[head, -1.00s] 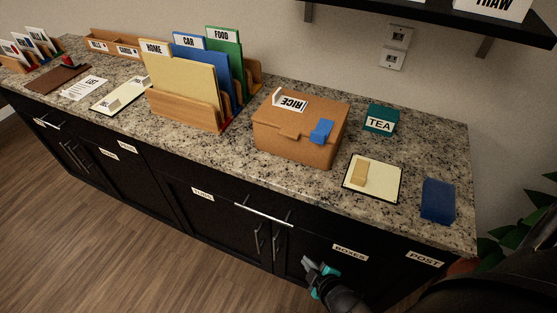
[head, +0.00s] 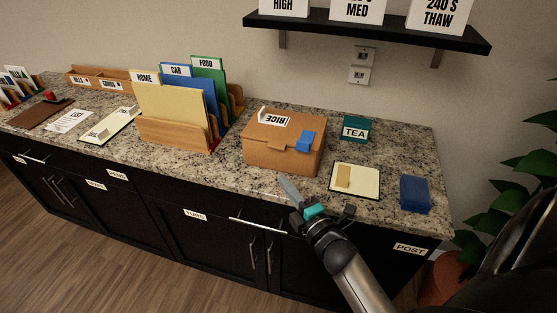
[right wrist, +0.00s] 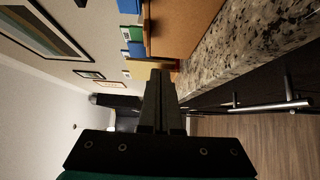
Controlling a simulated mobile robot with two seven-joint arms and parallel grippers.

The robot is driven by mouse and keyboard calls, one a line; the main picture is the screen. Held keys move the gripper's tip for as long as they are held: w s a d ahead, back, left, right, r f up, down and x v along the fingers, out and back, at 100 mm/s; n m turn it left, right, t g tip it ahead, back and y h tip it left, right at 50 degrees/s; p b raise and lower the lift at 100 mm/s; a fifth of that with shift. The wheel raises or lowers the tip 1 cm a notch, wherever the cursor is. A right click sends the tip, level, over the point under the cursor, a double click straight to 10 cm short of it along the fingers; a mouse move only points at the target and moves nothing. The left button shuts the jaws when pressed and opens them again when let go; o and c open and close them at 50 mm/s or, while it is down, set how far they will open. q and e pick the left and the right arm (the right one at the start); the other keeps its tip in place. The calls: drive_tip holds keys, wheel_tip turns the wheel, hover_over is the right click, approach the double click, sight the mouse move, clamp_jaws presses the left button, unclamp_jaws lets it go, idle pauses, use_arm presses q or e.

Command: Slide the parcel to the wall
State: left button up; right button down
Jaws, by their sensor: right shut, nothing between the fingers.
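The parcel is a brown cardboard box (head: 275,152) with blue tape and a RICE card on top. It stands on the granite counter, with a strip of counter between it and the wall (head: 300,85). My right gripper (head: 287,187) is shut and empty, near the counter's front edge, in front of the box and apart from it. In the right wrist view the shut fingers (right wrist: 158,95) point ahead, with the box (right wrist: 185,25) beyond them at the top. My left gripper is out of view.
A wooden file rack (head: 175,132) with folders stands left of the box. A TEA box (head: 356,129), a cream pad (head: 362,181) and a blue block (head: 415,194) lie to its right. A black shelf (head: 370,32) hangs above. Drawer handles stick out below the counter.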

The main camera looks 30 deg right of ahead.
approach(272, 151)
drive_tip(key=w+a, duration=0.2)
drive_tip(key=shift+w+a+r, duration=0.15)
drive_tip(key=shift+w+a, duration=0.2)
drive_tip(key=shift+a, duration=0.05)
drive_tip(key=shift+w+d+b, duration=0.35)
drive_tip(key=shift+w+d, duration=0.75)
drive_tip(key=shift+w, duration=0.15)
drive_tip(key=shift+w+d, duration=0.35)
drive_tip(key=shift+d, duration=0.05)
drive_tip(key=shift+d, duration=0.1)
